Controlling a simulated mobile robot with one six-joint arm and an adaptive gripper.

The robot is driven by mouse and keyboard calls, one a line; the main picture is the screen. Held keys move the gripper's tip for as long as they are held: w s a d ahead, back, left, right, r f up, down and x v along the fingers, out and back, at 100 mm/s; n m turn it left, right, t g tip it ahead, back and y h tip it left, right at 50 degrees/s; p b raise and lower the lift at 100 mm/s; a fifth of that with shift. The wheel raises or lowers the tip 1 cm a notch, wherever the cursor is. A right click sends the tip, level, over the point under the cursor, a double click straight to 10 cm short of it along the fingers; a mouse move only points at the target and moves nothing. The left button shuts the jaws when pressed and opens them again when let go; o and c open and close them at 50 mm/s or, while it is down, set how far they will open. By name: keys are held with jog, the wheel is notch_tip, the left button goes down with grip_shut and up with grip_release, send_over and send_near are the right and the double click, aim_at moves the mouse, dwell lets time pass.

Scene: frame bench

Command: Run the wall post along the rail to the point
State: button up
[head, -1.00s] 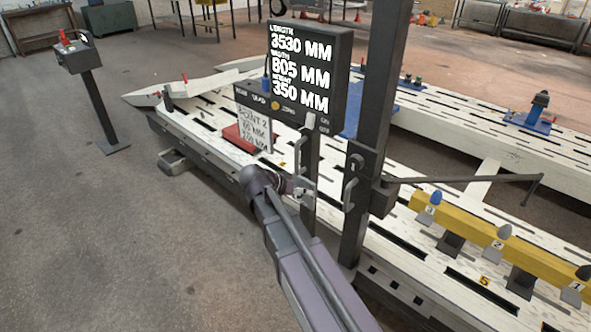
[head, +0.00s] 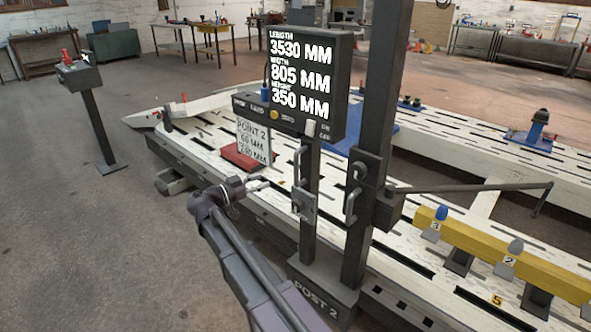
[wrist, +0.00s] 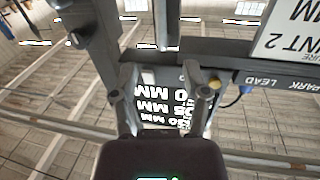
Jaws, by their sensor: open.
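The wall post (head: 375,90) is a tall dark column on a base marked POST 2 (head: 325,291), upright beside the white slotted bench (head: 205,135). A thinner upright (head: 309,235) with pale grab handles (head: 299,165) stands on the same base, below a display (head: 305,85).
A thin arm (head: 470,187) reaches right from the post. A red block (head: 240,157) is on the bench. The floor at left is open, with a pedestal box (head: 85,75).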

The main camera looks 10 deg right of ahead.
aim_at(295, 168)
jog(key=shift+d, duration=0.15)
jog(key=x, duration=1.3)
jog(key=shift+w+d, duration=0.15)
jog(key=shift+d, duration=0.1)
jog(key=shift+a, duration=0.1)
grip_shut()
